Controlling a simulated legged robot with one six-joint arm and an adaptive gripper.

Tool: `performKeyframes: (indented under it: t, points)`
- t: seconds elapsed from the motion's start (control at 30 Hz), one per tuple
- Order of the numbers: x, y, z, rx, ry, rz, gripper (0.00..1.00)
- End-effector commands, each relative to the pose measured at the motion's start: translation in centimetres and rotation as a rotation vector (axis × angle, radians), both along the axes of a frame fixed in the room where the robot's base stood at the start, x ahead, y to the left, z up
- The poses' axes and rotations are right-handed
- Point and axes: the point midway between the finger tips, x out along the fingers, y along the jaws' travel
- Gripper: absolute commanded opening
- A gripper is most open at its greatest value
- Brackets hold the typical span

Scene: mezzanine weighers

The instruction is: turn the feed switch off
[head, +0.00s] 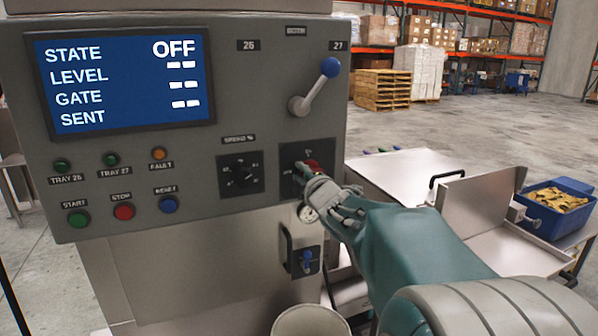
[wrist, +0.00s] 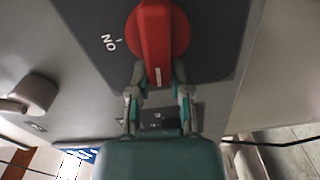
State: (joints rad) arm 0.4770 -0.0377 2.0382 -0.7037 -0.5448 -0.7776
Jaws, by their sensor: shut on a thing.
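The feed switch is a red rotary knob (head: 313,166) on a dark plate at the lower right of the grey control panel. In the wrist view the red knob (wrist: 155,38) has a raised bar with a white mark at the end nearest my gripper. An ON label (wrist: 110,43) sits beside it, apart from that mark. My gripper (wrist: 158,76) is shut on the bar, one finger on each side. In the head view my gripper (head: 318,188) covers the lower part of the switch and some lettering. The display (head: 125,80) reads STATE OFF.
A blue-tipped lever (head: 318,87) is above the switch, and a SPEED dial (head: 240,174) is left of it. Several buttons line the panel's lower left. Metal trays and a blue bin (head: 566,185) stand right.

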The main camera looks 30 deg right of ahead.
Motion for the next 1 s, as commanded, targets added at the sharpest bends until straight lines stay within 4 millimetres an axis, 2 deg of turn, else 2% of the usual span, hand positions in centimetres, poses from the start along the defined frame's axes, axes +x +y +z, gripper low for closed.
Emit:
performKeyframes:
  t: [0.03, 0.4, 0.9, 0.93, 1.0]
  points:
    - [-0.07, -0.44, -0.89, -0.019, 0.022, -0.012, 0.00]
    - [-0.09, -0.64, -1.20, -0.150, 0.040, -0.014, 0.00]
    - [-0.11, -0.81, -1.21, -0.166, 0.041, -0.014, 0.00]
    - [-0.11, -0.82, -1.20, -0.166, 0.041, -0.014, 0.34]
    - [-0.11, -0.83, -1.18, -0.166, 0.041, -0.014, 0.60]
